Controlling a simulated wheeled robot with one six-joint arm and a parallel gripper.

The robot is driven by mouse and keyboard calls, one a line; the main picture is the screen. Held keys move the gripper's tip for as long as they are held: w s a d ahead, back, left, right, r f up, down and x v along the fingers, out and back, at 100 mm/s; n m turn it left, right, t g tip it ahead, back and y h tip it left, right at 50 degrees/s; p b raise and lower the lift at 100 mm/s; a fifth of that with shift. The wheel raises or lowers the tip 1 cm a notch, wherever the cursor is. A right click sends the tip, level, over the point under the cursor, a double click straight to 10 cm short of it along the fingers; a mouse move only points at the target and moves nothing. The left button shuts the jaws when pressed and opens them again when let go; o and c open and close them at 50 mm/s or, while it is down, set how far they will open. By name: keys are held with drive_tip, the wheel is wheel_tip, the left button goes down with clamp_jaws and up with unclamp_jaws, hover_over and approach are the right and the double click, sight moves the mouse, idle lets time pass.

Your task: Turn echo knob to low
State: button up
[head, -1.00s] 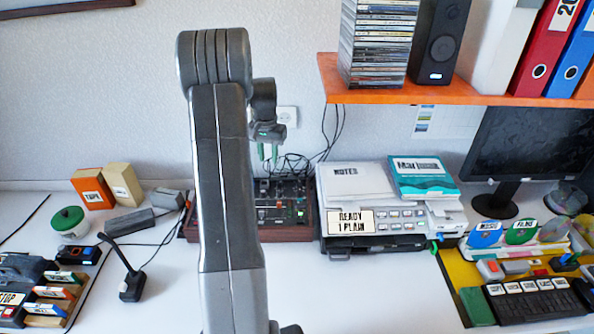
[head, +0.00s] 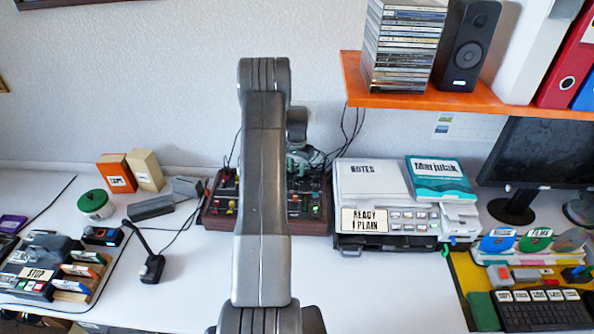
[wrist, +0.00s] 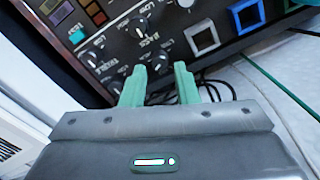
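The dark mixer panel (head: 222,208) with its knobs and sliders sits at the back of the desk in the head view, partly hidden behind my arm. In the wrist view the panel (wrist: 118,38) shows several small black knobs with white marks, tilted in the picture. One knob (wrist: 160,61) lies near the gap between my fingertips. Another knob (wrist: 139,26) is beyond it. I cannot read which knob is labelled echo. My gripper (wrist: 162,70) has its two green fingers apart, with nothing visibly held. In the head view my gripper (head: 298,162) hangs over the panel's right part.
A printer (head: 375,195) stands right of the mixer, below an orange shelf (head: 430,98). A desk microphone (head: 150,264) and several small boxes are on the left. Cables lie behind the mixer. The front middle of the desk (head: 390,295) is clear.

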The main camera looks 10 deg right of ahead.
sight(297, 175)
drive_tip(key=shift+f, duration=1.35)
clamp_jaws()
drive_tip(key=shift+f, duration=0.1)
drive_tip(key=n+b, duration=0.2)
drive_tip(key=b, duration=0.1)
drive_tip(key=shift+f, duration=0.15)
drive_tip(key=n+b, duration=0.2)
drive_tip(key=shift+n+b, duration=0.3)
drive_tip(key=shift+b, duration=0.05)
drive_tip(key=shift+r+n+b, duration=0.15)
drive_tip(key=shift+n+b, duration=0.55)
drive_tip(key=shift+n, duration=0.4)
drive_tip(key=shift+r+n+b, duration=0.1)
drive_tip(key=shift+n+b, duration=0.6)
drive_tip(key=shift+n, duration=0.4)
